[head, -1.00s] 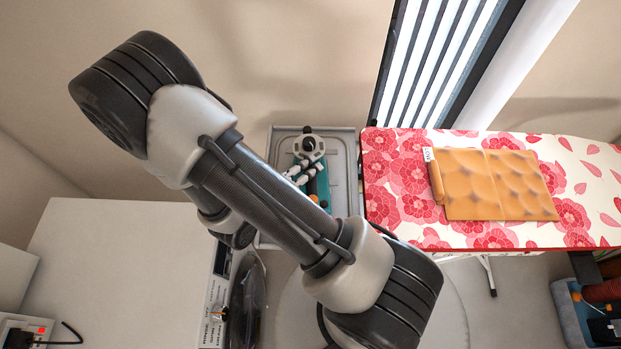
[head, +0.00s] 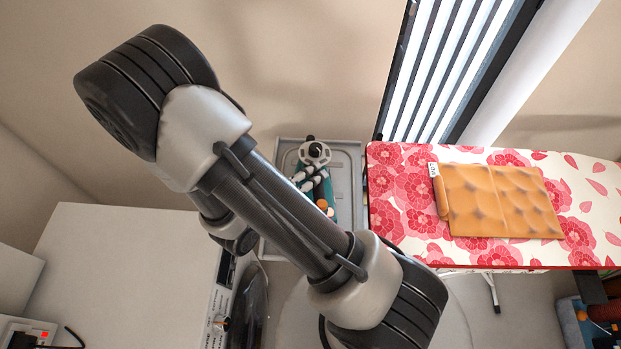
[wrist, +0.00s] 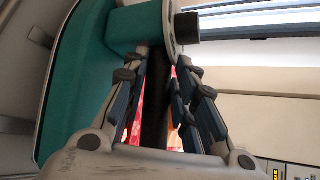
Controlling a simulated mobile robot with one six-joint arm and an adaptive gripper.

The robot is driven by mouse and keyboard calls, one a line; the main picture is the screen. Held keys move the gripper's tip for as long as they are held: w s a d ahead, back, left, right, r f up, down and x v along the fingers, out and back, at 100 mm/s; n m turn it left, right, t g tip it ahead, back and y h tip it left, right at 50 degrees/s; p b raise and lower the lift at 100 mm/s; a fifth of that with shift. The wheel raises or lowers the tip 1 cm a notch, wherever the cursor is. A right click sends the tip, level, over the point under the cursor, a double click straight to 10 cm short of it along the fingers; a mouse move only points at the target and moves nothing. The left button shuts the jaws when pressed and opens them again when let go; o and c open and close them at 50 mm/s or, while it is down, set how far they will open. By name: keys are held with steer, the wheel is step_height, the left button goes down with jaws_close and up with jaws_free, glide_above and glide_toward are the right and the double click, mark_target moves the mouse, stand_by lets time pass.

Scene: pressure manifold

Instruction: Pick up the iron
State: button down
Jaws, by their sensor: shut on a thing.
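The iron (head: 328,187) is a teal body with an orange spot, seen in the head view over the grey tray, partly hidden by my gripper and arm. In the wrist view the teal iron (wrist: 75,70) fills the left side, with a grey edge and a dark end at the top. My gripper (wrist: 163,65) has its fingers on both sides of a dark bar of the iron and is shut on it. In the head view my gripper (head: 304,178) is at the iron's left side. I cannot tell whether the iron touches the tray.
The grey tray (head: 350,158) stands against the wall, just left of the floral ironing board (head: 395,205). A folded orange quilted item (head: 500,200) lies on the board. A white cabinet (head: 120,260) is at the lower left. A slatted window (head: 445,70) is behind.

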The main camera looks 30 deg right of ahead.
step_height(320, 180, up, 17)
steer(key=p, duration=0.5)
stand_by(0.7)
